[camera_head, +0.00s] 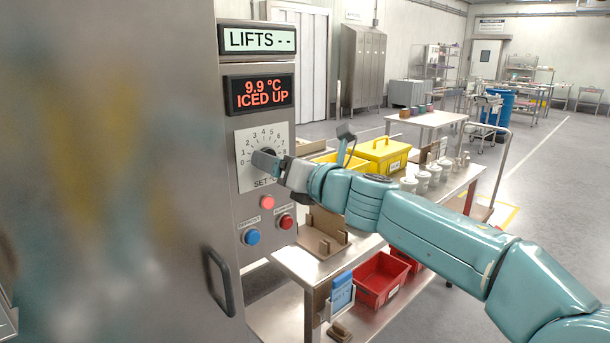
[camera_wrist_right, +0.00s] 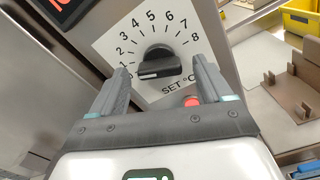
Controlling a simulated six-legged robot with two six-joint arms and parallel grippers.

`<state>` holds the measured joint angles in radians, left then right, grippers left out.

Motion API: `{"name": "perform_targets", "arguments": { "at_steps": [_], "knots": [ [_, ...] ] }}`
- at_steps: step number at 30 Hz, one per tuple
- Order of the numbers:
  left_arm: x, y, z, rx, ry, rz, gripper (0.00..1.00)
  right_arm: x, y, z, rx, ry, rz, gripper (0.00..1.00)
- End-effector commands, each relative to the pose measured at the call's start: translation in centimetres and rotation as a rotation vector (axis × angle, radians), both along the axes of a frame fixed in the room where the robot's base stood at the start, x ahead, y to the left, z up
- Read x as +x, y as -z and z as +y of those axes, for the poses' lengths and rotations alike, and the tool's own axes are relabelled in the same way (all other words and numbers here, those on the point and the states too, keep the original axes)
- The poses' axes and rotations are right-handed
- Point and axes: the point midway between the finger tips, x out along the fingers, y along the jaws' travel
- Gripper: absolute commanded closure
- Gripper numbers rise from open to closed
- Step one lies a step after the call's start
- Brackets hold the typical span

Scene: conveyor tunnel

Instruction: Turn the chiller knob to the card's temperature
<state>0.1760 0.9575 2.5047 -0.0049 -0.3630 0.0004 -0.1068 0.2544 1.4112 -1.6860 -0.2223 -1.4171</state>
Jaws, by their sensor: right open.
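The chiller knob (camera_wrist_right: 158,64) is black, on a white dial plate (camera_wrist_right: 112,42) numbered 0 to 8 and marked SET °C. Its white mark faces lower left, on the low-number side. The plate also shows in the head view (camera_head: 247,143), the knob there mostly hidden by my gripper. My right gripper (camera_wrist_right: 157,70) is open, one finger on each side of the knob; I cannot tell whether they touch it. In the head view, my right gripper (camera_head: 270,160) is at the dial. A display (camera_head: 261,94) reads 9.9 °C ICED UP. No readable temperature card shows.
A display above (camera_head: 259,39) reads LIFTS - -. Below the dial are red (camera_head: 286,221) and blue (camera_head: 252,237) buttons and a pink-red lamp (camera_head: 267,202). A steel table at right holds a yellow box (camera_head: 382,154) and white cups; red bins (camera_head: 378,280) stand below. A door handle (camera_head: 218,280) sticks out.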

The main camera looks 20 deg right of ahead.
Motion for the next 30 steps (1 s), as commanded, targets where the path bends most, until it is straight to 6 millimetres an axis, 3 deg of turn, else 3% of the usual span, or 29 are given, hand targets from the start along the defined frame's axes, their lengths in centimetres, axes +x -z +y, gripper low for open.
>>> {"name": "perform_targets", "arguments": {
  "at_steps": [6,15,21,30],
  "knots": [
    [0.0,1.3,0.0,0.0,0.0,0.0,0.57,-5.0,0.1,-1.9,0.0,0.005,-0.004,0.21],
    [0.0,1.3,0.0,0.0,0.0,0.0,0.57,-11.8,0.0,-4.4,0.0,0.004,-0.002,0.21],
    [0.0,1.2,0.0,0.0,0.0,0.0,0.57,-14.0,0.0,-5.2,0.0,0.002,0.0,0.21],
    [0.0,1.2,0.0,0.0,0.0,0.0,0.57,-14.4,0.1,-5.2,0.0,0.0,0.001,0.21]
  ]
}}
